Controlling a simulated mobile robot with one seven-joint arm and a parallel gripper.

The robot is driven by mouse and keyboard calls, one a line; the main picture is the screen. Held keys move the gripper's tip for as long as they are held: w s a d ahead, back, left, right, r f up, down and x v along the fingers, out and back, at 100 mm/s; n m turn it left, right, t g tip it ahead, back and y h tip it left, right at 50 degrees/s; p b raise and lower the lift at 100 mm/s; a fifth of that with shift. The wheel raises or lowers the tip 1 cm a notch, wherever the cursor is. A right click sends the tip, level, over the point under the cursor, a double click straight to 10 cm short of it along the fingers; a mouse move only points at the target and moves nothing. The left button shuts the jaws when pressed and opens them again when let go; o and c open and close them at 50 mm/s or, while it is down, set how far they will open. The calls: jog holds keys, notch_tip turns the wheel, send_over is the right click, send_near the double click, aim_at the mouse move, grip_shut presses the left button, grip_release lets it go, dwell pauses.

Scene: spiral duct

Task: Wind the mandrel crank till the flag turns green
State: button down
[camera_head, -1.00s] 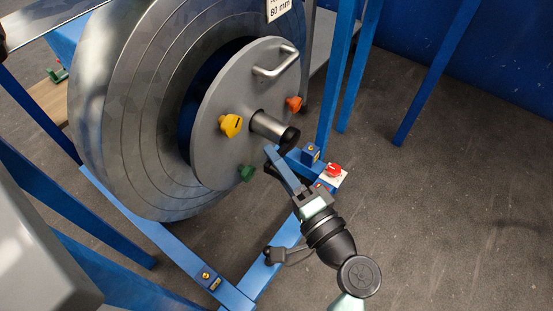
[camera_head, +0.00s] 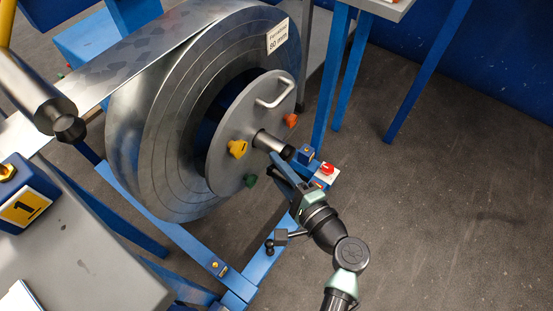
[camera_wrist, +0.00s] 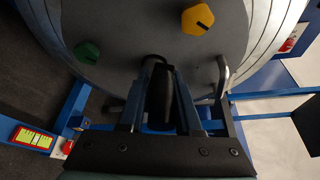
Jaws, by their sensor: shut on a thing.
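The mandrel is a grey round plate (camera_head: 228,150) on the front of a large steel strip coil (camera_head: 150,140). A short metal shaft (camera_head: 266,142) with a black end sticks out of its middle. My gripper (camera_head: 281,162) is at this shaft end. In the wrist view its two fingers (camera_wrist: 161,85) are shut on a dark crank handle (camera_wrist: 160,100), which runs between them toward the plate. The crank arm is mostly hidden. Yellow (camera_head: 237,149), green (camera_head: 251,181) and orange (camera_head: 291,120) knobs sit on the plate. I cannot make out a flag.
A curved handle (camera_head: 275,94) stands out from the plate above the shaft. A red switch (camera_head: 326,169) is on the blue frame (camera_head: 190,245) right of my gripper. A grey bench (camera_head: 90,265) with a blue box marked 1 (camera_head: 25,205) is at left. The right floor is clear.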

jog(key=shift+w+d+r, duration=0.2)
jog(key=shift+w+r, duration=0.1)
jog(key=shift+r, duration=0.3)
jog(key=c, duration=0.7)
grip_release()
jog(key=shift+f, duration=0.15)
jog(key=shift+s, duration=0.1)
jog(key=p+v, duration=0.2)
jog(key=v, duration=1.1)
jog(key=shift+p, duration=0.4)
